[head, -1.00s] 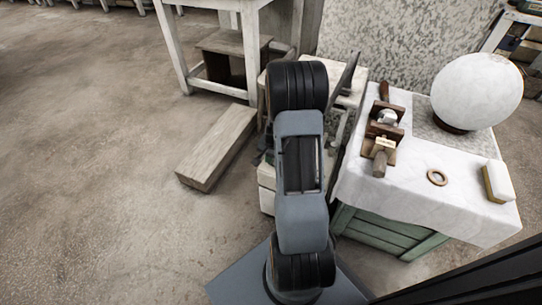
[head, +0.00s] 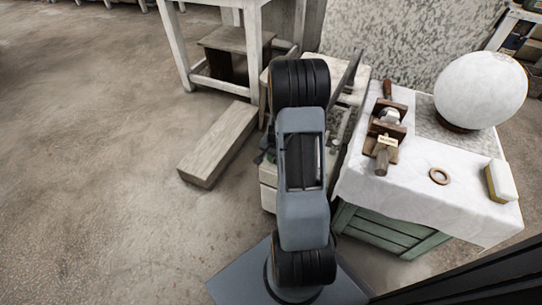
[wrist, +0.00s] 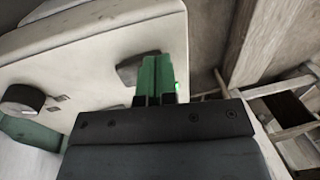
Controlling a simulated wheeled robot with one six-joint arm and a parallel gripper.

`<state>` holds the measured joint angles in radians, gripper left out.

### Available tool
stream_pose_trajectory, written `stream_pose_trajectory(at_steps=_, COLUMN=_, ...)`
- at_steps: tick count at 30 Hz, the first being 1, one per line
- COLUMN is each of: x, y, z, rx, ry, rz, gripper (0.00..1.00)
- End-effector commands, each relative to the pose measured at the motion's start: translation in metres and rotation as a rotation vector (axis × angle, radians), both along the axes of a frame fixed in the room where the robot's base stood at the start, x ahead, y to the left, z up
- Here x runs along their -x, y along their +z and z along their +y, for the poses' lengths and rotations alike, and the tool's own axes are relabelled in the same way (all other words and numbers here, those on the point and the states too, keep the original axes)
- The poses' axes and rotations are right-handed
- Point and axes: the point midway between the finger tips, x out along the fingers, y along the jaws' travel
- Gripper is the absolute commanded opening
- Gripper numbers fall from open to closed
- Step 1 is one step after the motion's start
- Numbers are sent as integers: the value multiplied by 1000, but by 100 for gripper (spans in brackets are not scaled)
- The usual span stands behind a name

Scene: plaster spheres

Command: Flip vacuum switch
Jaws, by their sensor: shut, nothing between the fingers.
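In the wrist view my gripper (wrist: 160,78) shows shut green fingertips, with nothing held between them. They point at a cream panel (wrist: 85,60), beside a dark, wedge-shaped piece (wrist: 127,72) near its edge. This piece may be the vacuum switch; the fingertips partly overlap it, and I cannot tell whether they touch it. A small bright green spot shows just right of the fingertips. A black round knob (wrist: 22,98) sits at the panel's left.
A white-draped table (head: 425,190) at right holds a large white sphere (head: 480,90), a wooden clamp-like tool (head: 384,135), a ring (head: 439,176) and a white-topped block (head: 500,181). A wooden beam (head: 218,145) lies on the floor left of my arm. Floor farther left is clear.

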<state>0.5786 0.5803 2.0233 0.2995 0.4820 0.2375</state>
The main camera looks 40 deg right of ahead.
Motion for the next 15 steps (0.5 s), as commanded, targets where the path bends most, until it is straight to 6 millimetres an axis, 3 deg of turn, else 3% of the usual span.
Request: stream_pose_trajectory(at_steps=15, x=9, y=6, z=-5, rx=0, ry=0, rz=-1, gripper=0)
